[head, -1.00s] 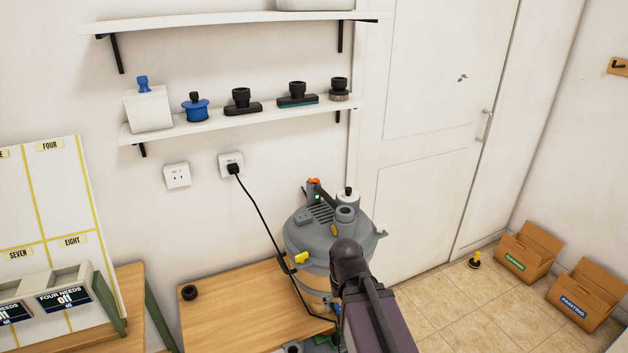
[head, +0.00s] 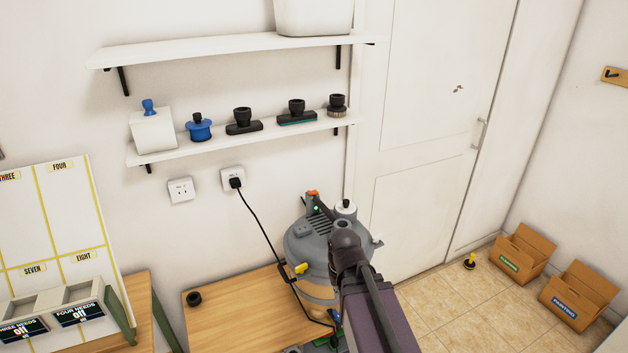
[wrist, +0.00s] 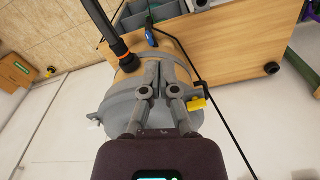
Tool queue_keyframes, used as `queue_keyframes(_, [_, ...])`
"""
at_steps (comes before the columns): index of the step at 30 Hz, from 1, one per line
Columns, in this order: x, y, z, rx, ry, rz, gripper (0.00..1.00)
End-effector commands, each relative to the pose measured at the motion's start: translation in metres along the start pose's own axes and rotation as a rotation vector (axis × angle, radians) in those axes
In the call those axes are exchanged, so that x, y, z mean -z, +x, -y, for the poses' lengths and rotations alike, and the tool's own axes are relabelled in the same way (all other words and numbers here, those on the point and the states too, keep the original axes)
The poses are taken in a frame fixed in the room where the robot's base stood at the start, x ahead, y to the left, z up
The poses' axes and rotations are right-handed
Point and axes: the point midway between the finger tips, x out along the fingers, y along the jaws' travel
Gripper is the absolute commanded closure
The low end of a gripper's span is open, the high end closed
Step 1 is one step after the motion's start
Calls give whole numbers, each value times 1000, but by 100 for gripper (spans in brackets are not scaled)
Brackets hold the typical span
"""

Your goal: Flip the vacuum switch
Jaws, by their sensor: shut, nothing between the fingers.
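The vacuum (head: 300,255) has a grey lid, a tan drum and a yellow latch (head: 301,267). It stands beside the wooden table. A small green light (head: 316,209) glows on its lid, and an orange-red part (head: 312,193) sits at the back of the lid. I cannot tell which part is the switch. My arm covers the front right of the vacuum in the head view, and my gripper's fingertips are hidden there. In the wrist view my gripper (wrist: 159,88) is shut and empty over the vacuum (wrist: 115,108). The yellow latch (wrist: 197,104) is right of the fingers.
A black cord (head: 262,226) runs from the wall socket (head: 233,179) down past the vacuum. The wooden table (head: 230,300) lies left of it. In the wrist view a black tube (wrist: 102,22) rises near the fingers. Two cardboard boxes (head: 523,254) stand on open floor at right.

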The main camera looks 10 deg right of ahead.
Motion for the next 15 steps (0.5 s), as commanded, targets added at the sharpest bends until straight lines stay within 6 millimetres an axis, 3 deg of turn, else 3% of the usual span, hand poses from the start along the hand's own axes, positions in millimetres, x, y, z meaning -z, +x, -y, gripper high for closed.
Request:
queue_keyframes(1, [3,-14,0,2,-1,-4,100])
queue_keyframes(8, [20,-45,1,17,-10,-30,100])
queue_keyframes(15, [57,-78,2,58,-37,-85,100])
